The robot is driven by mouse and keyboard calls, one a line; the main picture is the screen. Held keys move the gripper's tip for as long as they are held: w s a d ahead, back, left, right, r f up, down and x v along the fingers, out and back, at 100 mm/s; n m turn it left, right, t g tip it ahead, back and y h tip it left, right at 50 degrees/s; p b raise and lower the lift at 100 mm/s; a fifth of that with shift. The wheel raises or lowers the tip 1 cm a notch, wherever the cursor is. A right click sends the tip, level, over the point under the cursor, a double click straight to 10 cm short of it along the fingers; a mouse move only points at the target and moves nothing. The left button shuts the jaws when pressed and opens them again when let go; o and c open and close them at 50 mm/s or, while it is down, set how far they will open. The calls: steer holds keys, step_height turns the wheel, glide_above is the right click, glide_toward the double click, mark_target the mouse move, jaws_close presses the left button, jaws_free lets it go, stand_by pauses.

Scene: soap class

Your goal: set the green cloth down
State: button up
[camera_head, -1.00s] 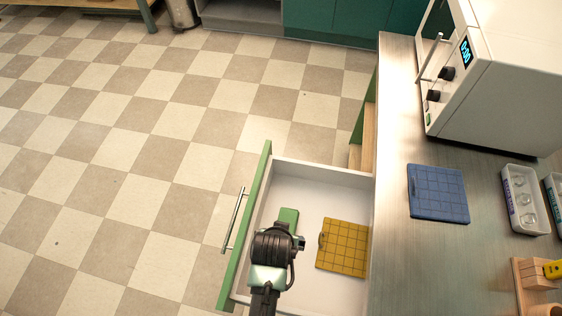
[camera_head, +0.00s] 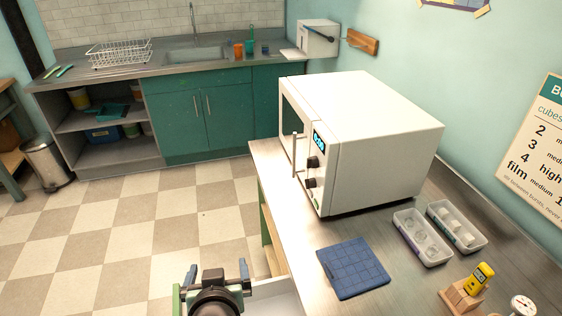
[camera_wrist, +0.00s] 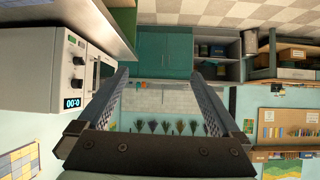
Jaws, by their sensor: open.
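No green cloth can be made out in either current view. My gripper (camera_head: 216,272) is at the bottom of the head view, above the open drawer (camera_head: 275,297), with its two fingers spread apart. In the wrist view my gripper (camera_wrist: 158,78) is also open, with nothing between the fingers. Most of the drawer's inside is cut off by the frame or hidden by my arm.
A blue gridded cloth (camera_head: 352,268) lies flat on the metal counter (camera_head: 290,236). A white microwave (camera_head: 365,135) stands behind it. Two clear trays (camera_head: 422,236) and a wooden block with a yellow item (camera_head: 481,277) are to the right. Checkered floor is clear on the left.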

steer(key=w+d+r+t, duration=0.2)
steer(key=r+t, duration=0.1)
steer(key=r, duration=0.6)
steer(key=w+d+r+t, duration=0.1)
steer(key=w+r+t, duration=0.1)
steer(key=r, duration=0.8)
steer(key=s+d+r+t+h, duration=0.1)
steer(key=s+d+r+t, duration=0.2)
steer(key=r, duration=0.8)
steer(key=s+d+r+m+t, duration=0.1)
steer(key=s+d+r+t, duration=0.2)
steer(key=s+r, duration=0.3)
steer(key=s+d+r+m+t+h, duration=0.1)
steer(key=s+d+r+t, duration=0.2)
steer(key=r, duration=1.3)
steer(key=shift+s+t+h, duration=0.3)
steer(key=shift+s+t, duration=0.5)
steer(key=shift+t, duration=0.4)
steer(key=shift+f, duration=0.1)
